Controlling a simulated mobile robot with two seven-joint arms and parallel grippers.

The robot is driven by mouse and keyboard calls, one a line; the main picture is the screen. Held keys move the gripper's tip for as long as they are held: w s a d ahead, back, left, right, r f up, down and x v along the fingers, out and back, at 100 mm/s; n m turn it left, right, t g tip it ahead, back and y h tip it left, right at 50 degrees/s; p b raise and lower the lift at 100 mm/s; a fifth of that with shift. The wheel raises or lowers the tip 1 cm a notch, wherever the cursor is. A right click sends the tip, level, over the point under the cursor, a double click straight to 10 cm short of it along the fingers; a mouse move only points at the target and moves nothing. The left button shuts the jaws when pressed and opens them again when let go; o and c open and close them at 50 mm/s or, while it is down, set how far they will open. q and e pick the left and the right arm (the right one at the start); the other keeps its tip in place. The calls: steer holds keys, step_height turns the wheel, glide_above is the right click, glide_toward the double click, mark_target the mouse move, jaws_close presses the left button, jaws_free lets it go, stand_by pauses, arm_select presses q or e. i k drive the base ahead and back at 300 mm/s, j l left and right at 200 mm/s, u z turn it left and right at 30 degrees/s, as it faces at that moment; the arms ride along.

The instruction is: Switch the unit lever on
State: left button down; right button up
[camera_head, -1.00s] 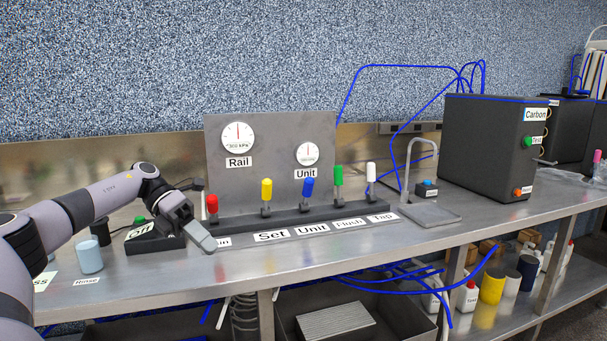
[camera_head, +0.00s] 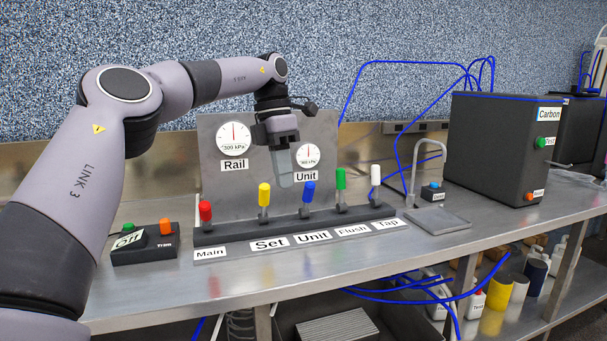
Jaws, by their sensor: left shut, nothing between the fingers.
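The unit lever (camera_head: 308,193) has a blue handle and stands upright in the middle of a dark lever rail, above the "Unit" label (camera_head: 313,236). My left gripper (camera_head: 284,181) is shut and empty. It points down in front of the grey gauge panel, above and a little to the left of the blue handle, apart from it in the picture. The Unit gauge (camera_head: 308,156) is partly beside my gripper, and its needle stands near upright. My right gripper is not in view.
A red lever (camera_head: 205,211) and yellow lever (camera_head: 264,195) stand left of the blue one; green (camera_head: 341,179) and white (camera_head: 375,176) levers stand right. An Off/Trim box (camera_head: 145,244) sits at the left. A metal stand (camera_head: 437,220) and dark Carbon box (camera_head: 500,150) are at the right.

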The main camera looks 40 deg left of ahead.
mark_target(309, 187)
steer(key=i+j, duration=0.3)
steer(key=j, duration=0.15)
steer(key=i+j, duration=0.3)
steer(key=j, duration=0.15)
steer(key=i+j, duration=0.3)
steer(key=j, duration=0.1)
